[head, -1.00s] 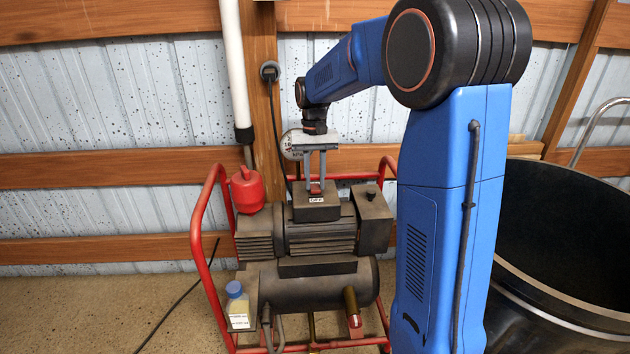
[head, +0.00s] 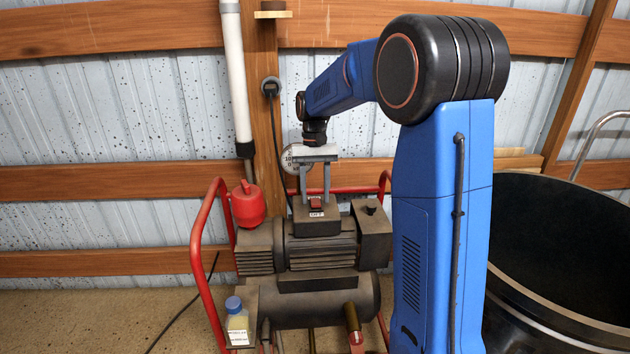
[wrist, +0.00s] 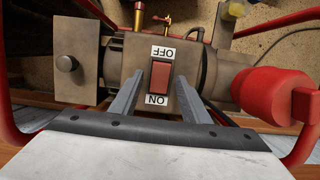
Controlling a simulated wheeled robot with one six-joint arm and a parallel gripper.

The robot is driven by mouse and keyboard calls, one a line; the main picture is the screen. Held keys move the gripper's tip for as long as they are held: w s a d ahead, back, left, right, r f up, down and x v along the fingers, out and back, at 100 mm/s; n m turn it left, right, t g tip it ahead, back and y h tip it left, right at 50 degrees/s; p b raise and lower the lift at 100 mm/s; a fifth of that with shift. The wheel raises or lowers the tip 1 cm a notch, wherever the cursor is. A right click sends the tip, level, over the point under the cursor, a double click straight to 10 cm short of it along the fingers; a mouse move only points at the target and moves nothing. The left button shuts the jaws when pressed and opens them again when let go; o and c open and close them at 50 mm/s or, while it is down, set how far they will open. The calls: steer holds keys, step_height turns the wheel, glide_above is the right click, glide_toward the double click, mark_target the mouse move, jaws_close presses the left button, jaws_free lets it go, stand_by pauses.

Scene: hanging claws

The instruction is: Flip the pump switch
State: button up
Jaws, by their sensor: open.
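The pump (head: 320,250) is a dark grey machine in a red tube frame. The pump switch (head: 316,203) is a red rocker on the grey box on top of it. It also shows in the wrist view (wrist: 160,78), between an OFF label (wrist: 162,52) and an ON label (wrist: 157,99). In the head view the OFF label is on the near side. My gripper (head: 315,194) is open and empty over the box. In the wrist view its two fingers (wrist: 159,80) lie to either side of the rocker. I cannot tell if they touch the box.
A red can (head: 248,205) stands at the pump's left, and a bottle with a blue cap (head: 237,322) at the front left. A large black tub (head: 560,260) is at the right. The wooden wall rails (head: 100,180) are behind.

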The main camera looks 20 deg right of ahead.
steer(key=v, duration=1.7)
steer(key=shift+r, duration=0.1)
steer(key=s+a+f+n+t, duration=0.1)
steer(key=s+t, duration=0.1)
steer(key=s, duration=0.8)
steer(key=s+a+f+n+t, duration=0.1)
steer(key=s+a+t, duration=0.1)
steer(key=s, duration=0.8)
steer(key=s+f+t, duration=0.1)
steer(key=s+f, duration=0.5)
steer(key=s, duration=0.2)
steer(key=s+f+n+t, duration=0.1)
steer(key=s+f+t, duration=0.1)
steer(key=s+f, duration=0.4)
steer(key=s+a, duration=0.1)
steer(key=s, duration=0.2)
steer(key=shift+s+f+n+h, duration=0.25)
steer(key=shift+n+h, duration=0.05)
steer(key=shift+h, duration=0.1)
